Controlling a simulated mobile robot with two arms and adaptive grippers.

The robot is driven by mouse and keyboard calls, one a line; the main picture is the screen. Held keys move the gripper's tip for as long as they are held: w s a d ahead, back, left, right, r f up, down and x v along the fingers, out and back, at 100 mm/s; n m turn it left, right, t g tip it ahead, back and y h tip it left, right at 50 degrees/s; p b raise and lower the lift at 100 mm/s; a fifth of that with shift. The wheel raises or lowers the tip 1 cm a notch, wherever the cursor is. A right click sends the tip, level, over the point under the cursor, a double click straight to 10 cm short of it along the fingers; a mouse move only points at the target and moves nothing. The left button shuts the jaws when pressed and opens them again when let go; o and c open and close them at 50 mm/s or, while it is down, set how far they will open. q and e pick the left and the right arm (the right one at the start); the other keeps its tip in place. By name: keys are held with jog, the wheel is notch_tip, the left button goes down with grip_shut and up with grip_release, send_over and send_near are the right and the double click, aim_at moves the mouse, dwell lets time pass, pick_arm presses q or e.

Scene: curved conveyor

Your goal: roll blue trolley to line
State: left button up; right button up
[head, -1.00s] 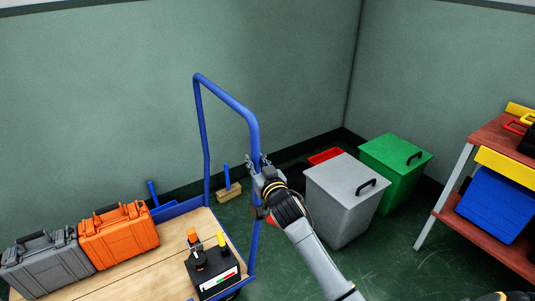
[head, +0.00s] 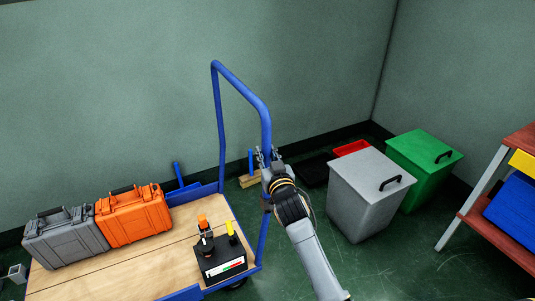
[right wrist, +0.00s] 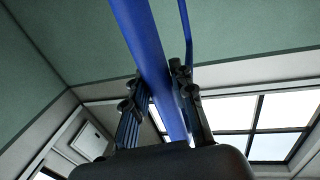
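The blue trolley has a light wooden deck (head: 130,258) and a tall blue tube handle (head: 243,89). It stands at the left in the head view. My right gripper (head: 267,158) is at the handle's near upright. In the right wrist view its two fingers (right wrist: 160,105) lie on either side of the blue tube (right wrist: 148,45), close to it; the grip looks closed around the tube. The deck carries a grey case (head: 66,240), an orange case (head: 135,216) and a black box (head: 220,259) with an orange and a yellow knob. No line shows. My left gripper is not seen.
A grey bin (head: 368,195) and a green bin (head: 427,165) stand right of my right arm. A red bench (head: 490,220) is at the right edge. A wooden broom head (head: 250,181) lies behind the handle. Green floor (head: 390,270) is clear at the lower right.

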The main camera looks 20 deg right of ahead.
jog(key=o, duration=0.4)
jog(key=shift+a+f, duration=0.2)
jog(key=shift+a, duration=0.05)
jog(key=shift+c, duration=0.2)
jog(key=shift+o, duration=0.6)
jog(key=shift+a+r, duration=0.1)
jog(key=shift+r, duration=0.05)
jog(key=shift+s, duration=0.25)
jog(key=s+a, duration=0.1)
jog(key=s, duration=1)
jog(key=shift+s+a, duration=0.15)
jog(key=shift+s, duration=0.15)
